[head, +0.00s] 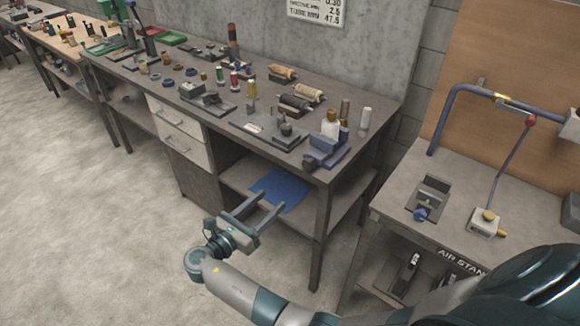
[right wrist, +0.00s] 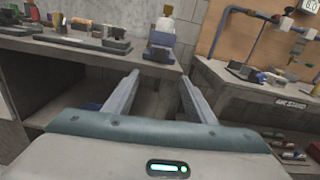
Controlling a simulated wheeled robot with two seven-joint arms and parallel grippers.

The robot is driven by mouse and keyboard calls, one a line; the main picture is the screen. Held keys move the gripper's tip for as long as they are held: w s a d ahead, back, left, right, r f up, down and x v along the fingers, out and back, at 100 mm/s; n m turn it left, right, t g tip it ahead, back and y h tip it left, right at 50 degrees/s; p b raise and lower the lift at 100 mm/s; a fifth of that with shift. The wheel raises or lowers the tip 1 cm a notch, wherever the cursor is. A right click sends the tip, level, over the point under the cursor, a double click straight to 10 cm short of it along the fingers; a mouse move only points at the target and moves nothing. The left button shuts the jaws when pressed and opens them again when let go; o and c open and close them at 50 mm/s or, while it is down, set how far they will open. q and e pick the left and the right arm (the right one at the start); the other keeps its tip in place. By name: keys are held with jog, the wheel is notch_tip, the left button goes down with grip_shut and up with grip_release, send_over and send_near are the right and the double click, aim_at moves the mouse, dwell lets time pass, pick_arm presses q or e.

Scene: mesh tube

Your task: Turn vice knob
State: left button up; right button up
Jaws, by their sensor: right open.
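A blue bench vice (head: 328,152) stands at the front right corner of the long workbench, and it also shows in the right wrist view (right wrist: 162,39) beyond my fingers. A small dark fixture (head: 431,193) with a blue knob (head: 420,214) sits on the air stand table to the right. My right gripper (head: 269,203) is open and empty, in front of the workbench and below its top, with its fingers pointing toward the lower shelf. In the right wrist view its fingers (right wrist: 159,78) are spread apart. My left gripper is not in view.
The workbench (head: 225,127) carries spools, rollers and a white bottle (head: 330,124) close behind the vice. A blue mat (head: 281,190) lies on its lower shelf. The air stand table (head: 470,180) has blue piping above it. The floor at left is clear.

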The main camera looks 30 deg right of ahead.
aim_at(306, 168)
jog(key=shift+d, duration=0.1)
dwell(0.3)
jog(key=p+x, duration=0.4)
jog(key=x, duration=1.3)
jog(key=shift+d+p, duration=0.15)
jog(key=shift+p, duration=0.15)
jog(key=shift+c, duration=0.3)
jog(key=c, duration=1)
